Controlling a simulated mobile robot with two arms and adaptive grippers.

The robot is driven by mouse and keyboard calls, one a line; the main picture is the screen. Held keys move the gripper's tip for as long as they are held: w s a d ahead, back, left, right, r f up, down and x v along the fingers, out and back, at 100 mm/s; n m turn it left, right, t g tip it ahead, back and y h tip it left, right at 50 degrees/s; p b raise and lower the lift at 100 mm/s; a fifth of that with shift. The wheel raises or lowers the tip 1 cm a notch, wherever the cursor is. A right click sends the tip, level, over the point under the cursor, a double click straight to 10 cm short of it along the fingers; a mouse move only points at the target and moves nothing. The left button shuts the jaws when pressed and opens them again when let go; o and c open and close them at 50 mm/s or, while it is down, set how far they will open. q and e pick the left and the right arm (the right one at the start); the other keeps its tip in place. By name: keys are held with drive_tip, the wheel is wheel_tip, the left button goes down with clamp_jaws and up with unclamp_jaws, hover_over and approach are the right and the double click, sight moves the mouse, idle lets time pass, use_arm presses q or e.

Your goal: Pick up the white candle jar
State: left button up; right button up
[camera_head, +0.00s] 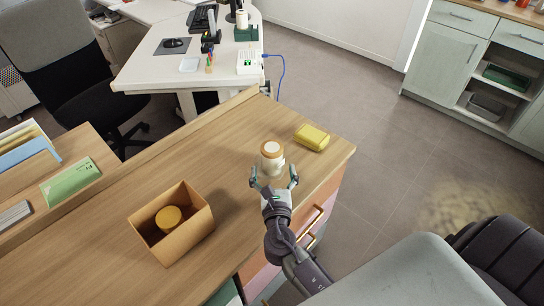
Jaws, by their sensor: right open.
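The white candle jar (271,157) stands upright on the wooden counter near its right end. It has an orange-brown band around its top. My right gripper (273,178) reaches in from the lower right and is open. Its two fingers are spread at the near side of the jar, one toward each side. I cannot tell whether they touch it. My left gripper is not in view.
A yellow box-like object (312,137) lies close behind the jar to the right. An open cardboard box (196,242) with a round yellow-lidded thing (169,219) inside stands to the left. The counter (215,150) is clear between them.

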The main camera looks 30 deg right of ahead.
drive_tip(key=x, duration=0.5)
drive_tip(key=shift+w, duration=0.15)
drive_tip(key=shift+c, duration=0.3)
drive_tip(key=c, duration=1.3)
drive_tip(key=shift+c, duration=0.9)
drive_tip(key=shift+r, duration=0.15)
